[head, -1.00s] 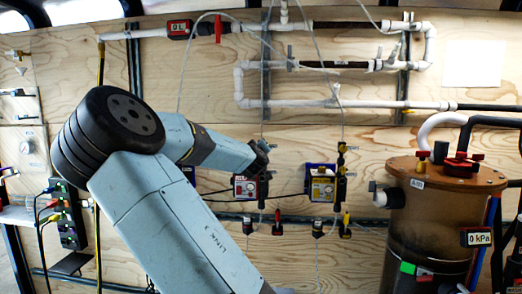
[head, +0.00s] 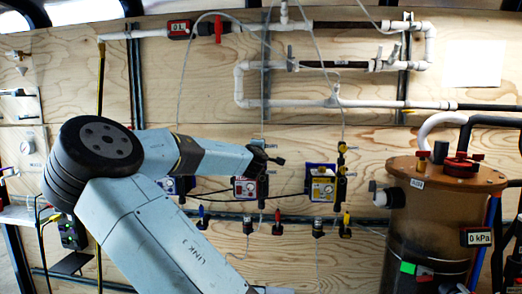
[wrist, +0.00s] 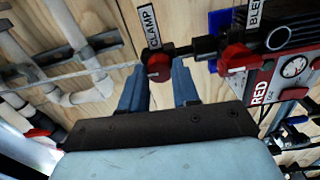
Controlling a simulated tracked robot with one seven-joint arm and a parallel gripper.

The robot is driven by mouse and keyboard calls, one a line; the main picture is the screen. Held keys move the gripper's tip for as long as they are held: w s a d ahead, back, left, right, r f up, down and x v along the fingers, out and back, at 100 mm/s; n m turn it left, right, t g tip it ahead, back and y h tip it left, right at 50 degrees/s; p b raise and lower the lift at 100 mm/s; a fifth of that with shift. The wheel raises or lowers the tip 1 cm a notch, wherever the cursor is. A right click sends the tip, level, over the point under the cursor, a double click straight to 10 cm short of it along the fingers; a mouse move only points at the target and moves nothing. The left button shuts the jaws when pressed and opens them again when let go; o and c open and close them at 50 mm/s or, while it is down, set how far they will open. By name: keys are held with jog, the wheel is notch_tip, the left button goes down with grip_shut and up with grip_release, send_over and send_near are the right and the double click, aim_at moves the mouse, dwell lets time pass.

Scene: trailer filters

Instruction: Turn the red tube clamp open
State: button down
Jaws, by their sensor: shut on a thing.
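The red tube clamp (wrist: 158,67) is a small red knob beside a CLAMP label in the wrist view. My gripper (wrist: 157,72) has one blue-grey finger on each side of the knob and is shut on it. In the head view my gripper (head: 266,157) is just above the box with a red front (head: 246,188). There the clamp knob cannot be made out behind my gripper. The same box, marked RED, is at right in the wrist view (wrist: 262,92).
A second red knob (wrist: 236,58) sits close right of the clamp, near a BLEED label. A blue-backed box (head: 321,184) is to the right on the wall. White pipes (head: 330,103) run above. A brown tank (head: 440,215) stands at far right.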

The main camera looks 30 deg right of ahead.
jog(key=shift+a+f+n, duration=0.15)
jog(key=shift+f+n, duration=0.15)
jog(key=shift+n, duration=0.1)
jog(key=c, duration=1.1)
grip_release()
jog(key=shift+o, duration=1.4)
jog(key=shift+r, duration=0.15)
jog(key=v, duration=1.3)
jog(key=shift+s+a, duration=0.25)
jog(key=shift+d, duration=0.1)
